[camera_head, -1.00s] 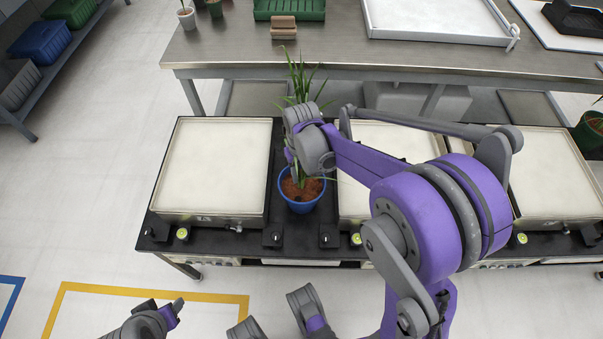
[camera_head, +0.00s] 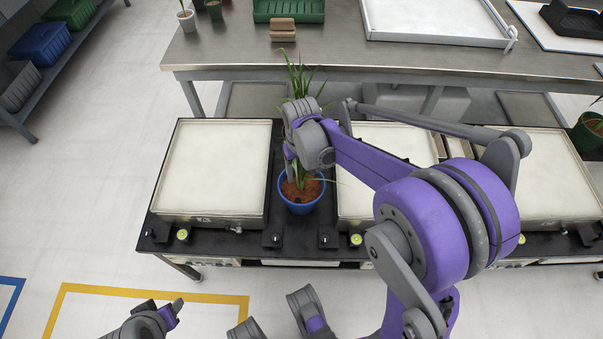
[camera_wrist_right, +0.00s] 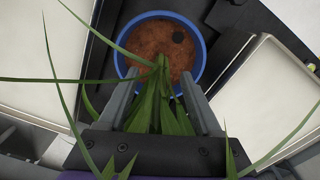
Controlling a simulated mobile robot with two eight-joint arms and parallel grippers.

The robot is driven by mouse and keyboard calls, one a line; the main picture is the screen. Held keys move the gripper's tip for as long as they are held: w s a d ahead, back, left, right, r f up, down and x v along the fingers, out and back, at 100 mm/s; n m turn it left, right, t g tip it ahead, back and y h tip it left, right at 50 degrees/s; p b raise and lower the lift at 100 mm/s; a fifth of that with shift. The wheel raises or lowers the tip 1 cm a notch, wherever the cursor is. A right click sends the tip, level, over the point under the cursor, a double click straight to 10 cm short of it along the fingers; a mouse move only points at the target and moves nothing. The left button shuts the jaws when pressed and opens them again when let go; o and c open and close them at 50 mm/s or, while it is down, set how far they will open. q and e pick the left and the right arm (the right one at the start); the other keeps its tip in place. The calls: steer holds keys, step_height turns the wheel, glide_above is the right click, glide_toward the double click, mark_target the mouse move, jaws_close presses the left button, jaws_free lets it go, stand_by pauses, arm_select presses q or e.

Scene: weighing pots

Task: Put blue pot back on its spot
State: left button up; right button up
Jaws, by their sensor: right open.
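The blue pot (camera_head: 301,207) holds brown soil and a plant with long green leaves. It stands upright on the black bench, in the gap between two pale square-topped units. My right gripper (camera_head: 291,165) is over the pot among the leaves. In the right wrist view, the right gripper (camera_wrist_right: 158,98) is open, with leaves between its fingers. The blue pot's rim (camera_wrist_right: 203,48) lies just beyond the fingertips there; I cannot tell whether they touch it. Grey and purple parts of mine show at the bottom left of the head view; the left gripper's jaws are not clear.
Pale square-topped units stand left (camera_head: 215,170) and right (camera_head: 358,205) of the pot. A steel table (camera_head: 220,55) behind carries a green crate (camera_head: 288,10) and a white tray (camera_head: 440,38). Another potted plant (camera_head: 590,135) is at the far right.

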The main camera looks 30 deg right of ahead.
step_height(320, 180, up, 10)
steer(key=p, duration=0.2)
steer(key=s+a+f+n+t, duration=0.1)
steer(key=s+a+t, duration=0.1)
steer(key=s, duration=0.7)
steer(key=s+a+f+t, duration=0.1)
steer(key=s+a+t, duration=0.1)
steer(key=s+a, duration=0.3)
steer(key=s, duration=0.3)
steer(key=shift+s+f+n+t, duration=0.35)
steer(key=shift+n+t, duration=0.05)
